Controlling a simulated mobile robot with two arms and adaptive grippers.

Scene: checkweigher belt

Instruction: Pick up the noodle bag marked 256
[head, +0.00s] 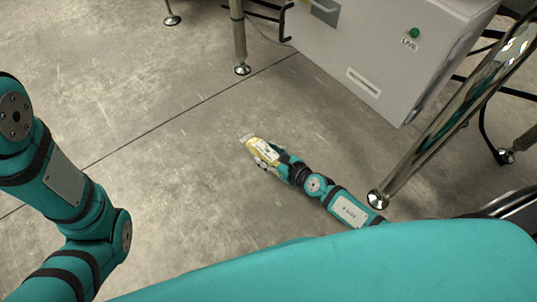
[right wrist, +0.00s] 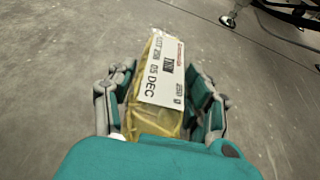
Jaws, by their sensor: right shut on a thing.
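A yellow noodle bag (head: 251,146) with a white label is in my right gripper (head: 268,157), near the middle of the head view, with bare floor seen behind it. In the right wrist view the bag (right wrist: 153,120) lies between the two fingers of the right gripper (right wrist: 160,98), which is shut on it. The label faces the camera and shows "05 DEC" and a lot line; I cannot read its number surely. My left arm comes in at the left of the head view, but its gripper is out of view.
A grey cabinet (head: 385,45) with a green lamp marked LIVE (head: 414,33) stands at the upper right. A shiny metal leg (head: 440,118) slants down close to my right arm. Another leg (head: 238,35) stands at the top. The concrete floor (head: 160,100) is clear.

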